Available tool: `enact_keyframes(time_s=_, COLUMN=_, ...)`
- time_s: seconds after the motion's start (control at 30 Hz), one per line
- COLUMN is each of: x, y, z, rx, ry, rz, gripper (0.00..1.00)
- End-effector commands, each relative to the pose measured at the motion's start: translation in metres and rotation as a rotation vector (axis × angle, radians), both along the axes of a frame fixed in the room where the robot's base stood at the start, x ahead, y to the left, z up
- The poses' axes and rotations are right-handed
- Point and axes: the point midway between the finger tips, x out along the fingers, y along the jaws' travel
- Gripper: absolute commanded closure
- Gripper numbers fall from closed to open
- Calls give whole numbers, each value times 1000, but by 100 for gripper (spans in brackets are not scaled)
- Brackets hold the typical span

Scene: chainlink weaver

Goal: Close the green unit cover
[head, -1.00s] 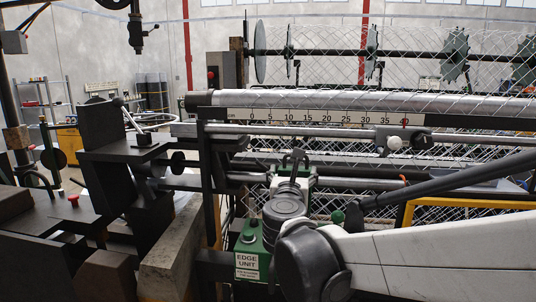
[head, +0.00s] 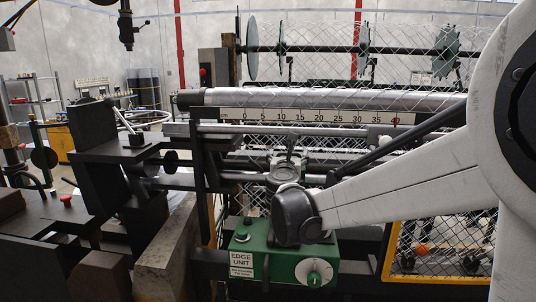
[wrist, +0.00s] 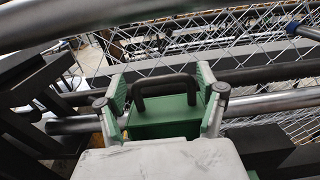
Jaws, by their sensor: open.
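My gripper (wrist: 161,84) is open, one finger on each side of the handle. I cannot tell if either finger touches it. In the head view my gripper (head: 287,157) is small, behind my wrist, and the handle cannot be made out.
A horizontal roller (head: 330,98) and a numbered scale (head: 316,118) cross behind the unit. Steel bars and chainlink mesh (wrist: 255,45) lie around the block. Dark machine blocks (head: 105,205) stand at the left. A yellow frame (head: 390,258) stands at the right.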

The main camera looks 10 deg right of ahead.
Motion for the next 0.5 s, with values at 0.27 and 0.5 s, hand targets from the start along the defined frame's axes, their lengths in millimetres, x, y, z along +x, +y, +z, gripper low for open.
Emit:
enact_keyframes(time_s=0.27, x=6, y=-2, z=0, rx=0, ry=0, rz=0, gripper=30)
enact_keyframes(time_s=0.5, x=6, y=-2, z=0, rx=0, ry=0, rz=0, gripper=43)
